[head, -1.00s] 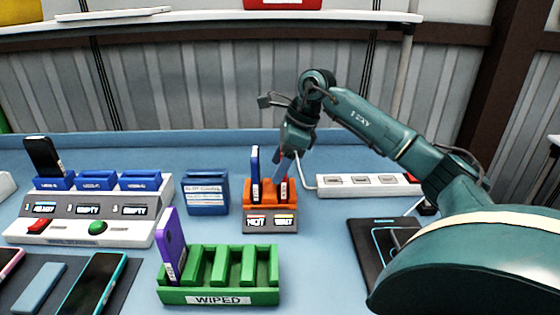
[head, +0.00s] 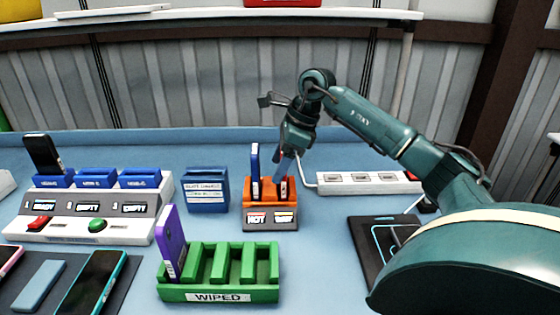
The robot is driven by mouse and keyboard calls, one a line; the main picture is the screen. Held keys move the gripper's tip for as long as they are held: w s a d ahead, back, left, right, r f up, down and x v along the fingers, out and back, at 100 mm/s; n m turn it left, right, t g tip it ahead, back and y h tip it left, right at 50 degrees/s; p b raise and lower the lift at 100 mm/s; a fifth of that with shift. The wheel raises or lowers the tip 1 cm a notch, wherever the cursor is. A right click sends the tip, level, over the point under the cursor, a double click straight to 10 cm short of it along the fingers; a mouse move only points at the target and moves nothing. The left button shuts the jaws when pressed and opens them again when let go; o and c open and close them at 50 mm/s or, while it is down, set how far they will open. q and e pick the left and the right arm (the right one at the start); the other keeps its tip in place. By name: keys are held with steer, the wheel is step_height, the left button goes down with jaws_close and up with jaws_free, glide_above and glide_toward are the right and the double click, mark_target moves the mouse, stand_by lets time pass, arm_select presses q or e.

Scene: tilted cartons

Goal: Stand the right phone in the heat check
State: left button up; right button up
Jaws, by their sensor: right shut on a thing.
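The heat check (head: 270,217) is an orange two-slot holder on a grey base with "HOT" and a second, lit label that is hard to read. A dark blue phone (head: 255,162) stands upright in its left slot. My right gripper (head: 287,152) is above the right slot, shut on a slim grey-blue phone (head: 284,168). That phone is slightly tilted, with its lower end at the right slot; whether it touches the bottom is hidden. My left gripper is not in view.
A green "WIPED" rack (head: 218,295) with a purple phone (head: 172,242) stands in front. A grey console (head: 90,207) with blue docks and a black phone (head: 43,155) is at left. A blue box (head: 207,195) and a white power strip (head: 360,187) flank the heat check.

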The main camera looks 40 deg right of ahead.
stand_by(0.3)
steer(key=o, duration=1)
arm_select(q)
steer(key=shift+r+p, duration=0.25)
steer(key=shift+p, duration=0.05)
arm_select(e)
steer(key=v, duration=1.3)
steer(key=shift+r, duration=0.15)
arm_select(q)
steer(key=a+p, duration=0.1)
steer(key=p, duration=0.1)
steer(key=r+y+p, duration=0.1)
steer(key=p, duration=0.2)
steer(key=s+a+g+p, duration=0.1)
steer(key=p, duration=0.1)
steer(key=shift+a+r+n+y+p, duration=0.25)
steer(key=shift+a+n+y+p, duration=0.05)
steer(key=shift+p, duration=0.05)
arm_select(e)
step_height(320, 180, up, 7)
